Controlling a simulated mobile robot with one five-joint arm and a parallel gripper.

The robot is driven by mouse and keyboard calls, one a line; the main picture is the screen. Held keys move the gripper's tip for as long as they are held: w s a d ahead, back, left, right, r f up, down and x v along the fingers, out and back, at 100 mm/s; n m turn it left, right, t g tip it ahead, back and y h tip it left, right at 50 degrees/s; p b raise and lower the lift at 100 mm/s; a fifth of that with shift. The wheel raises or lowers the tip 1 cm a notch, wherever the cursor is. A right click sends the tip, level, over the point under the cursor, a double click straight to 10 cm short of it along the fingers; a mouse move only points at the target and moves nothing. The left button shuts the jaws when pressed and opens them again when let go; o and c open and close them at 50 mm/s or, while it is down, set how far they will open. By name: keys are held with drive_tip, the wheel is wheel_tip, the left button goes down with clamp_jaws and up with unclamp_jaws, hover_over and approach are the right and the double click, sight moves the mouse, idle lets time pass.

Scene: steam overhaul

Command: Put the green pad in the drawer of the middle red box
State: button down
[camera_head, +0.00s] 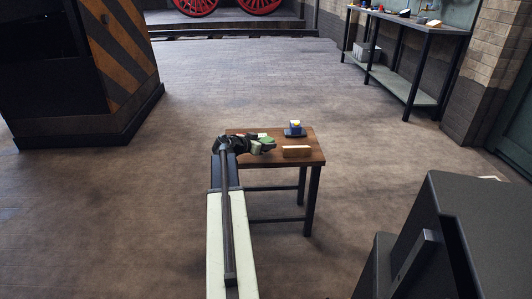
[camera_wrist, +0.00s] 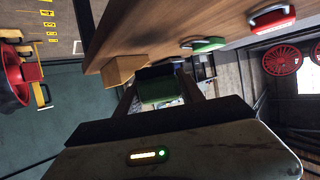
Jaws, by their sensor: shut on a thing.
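My gripper (camera_head: 264,147) is at the left part of a small wooden table. In the wrist view its two dark fingers (camera_wrist: 160,82) are shut on a green pad (camera_wrist: 157,92). The pad sits between the fingers and is partly hidden by them. In the head view, green shows at the gripper's tip, and I cannot tell the held pad there from another green thing nearby. I cannot make out the middle red box or its drawer in either view.
A long workbench (camera_head: 425,24) with small items stands at the far right. A striped dark cabinet (camera_head: 75,60) is left. Open floor lies between.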

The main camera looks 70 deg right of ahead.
sight(266, 155)
drive_tip(key=shift+d, duration=0.4)
wheel_tip(266, 155, down, 4)
drive_tip(key=b, duration=0.4)
drive_tip(key=shift+r, duration=0.25)
drive_tip(key=shift+f, duration=0.25)
drive_tip(key=c, duration=0.7)
unclamp_jaws()
drive_tip(key=shift+r, duration=0.1)
drive_tip(key=shift+r, duration=0.1)
